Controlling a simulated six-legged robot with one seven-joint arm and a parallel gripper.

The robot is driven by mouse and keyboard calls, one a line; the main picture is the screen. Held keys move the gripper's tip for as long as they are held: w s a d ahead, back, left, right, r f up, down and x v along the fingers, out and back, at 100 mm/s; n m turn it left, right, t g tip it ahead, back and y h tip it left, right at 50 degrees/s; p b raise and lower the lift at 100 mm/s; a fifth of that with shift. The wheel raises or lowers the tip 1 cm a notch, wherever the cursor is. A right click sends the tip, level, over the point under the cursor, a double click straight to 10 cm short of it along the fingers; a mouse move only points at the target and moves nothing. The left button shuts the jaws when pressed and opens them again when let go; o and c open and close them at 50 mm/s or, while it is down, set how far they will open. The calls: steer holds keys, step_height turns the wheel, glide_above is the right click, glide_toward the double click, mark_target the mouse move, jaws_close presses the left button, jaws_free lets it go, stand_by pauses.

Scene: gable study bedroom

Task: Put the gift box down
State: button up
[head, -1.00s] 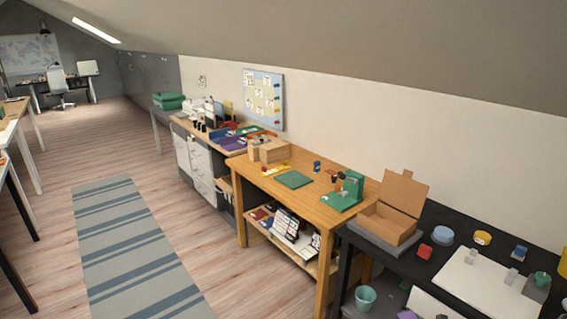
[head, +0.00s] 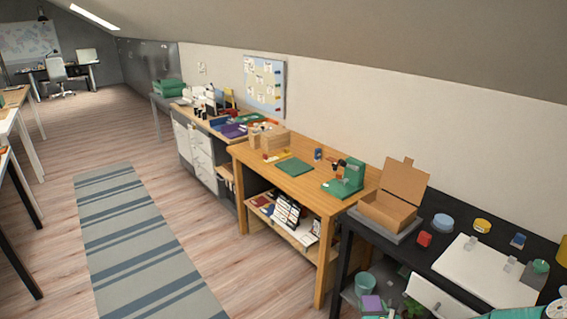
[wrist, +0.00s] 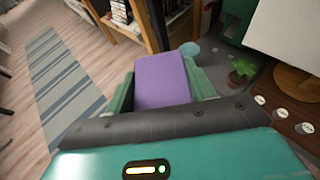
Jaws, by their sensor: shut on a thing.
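The gift box is a plain purple block (wrist: 162,80), seen in the wrist view between the two green fingers of my gripper (wrist: 163,88). The fingers are shut on its left and right sides. Its far end points away from my wrist, with wood floor and a dark surface behind it. In the head view a small purple patch (head: 372,304) shows at the bottom edge, in front of a teal bucket; it looks like the same box. My gripper is not clearly seen there. I cannot see the box's underside or any contact with a surface.
A black desk (head: 452,272) at right holds an open cardboard box (head: 390,205), a white board (head: 480,270) and small items. The teal bucket (head: 364,284) and a potted plant (wrist: 242,70) are low down nearby. A wooden workbench (head: 262,180) stands beyond. The striped rug (head: 135,240) is clear.

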steer(key=a+r, duration=0.2)
steer(key=a, duration=0.4)
steer(key=s+a+r, duration=0.1)
steer(key=a+r, duration=0.2)
steer(key=a, duration=0.3)
steer(key=shift+s+a+r, duration=0.25)
steer(key=shift+a, duration=0.1)
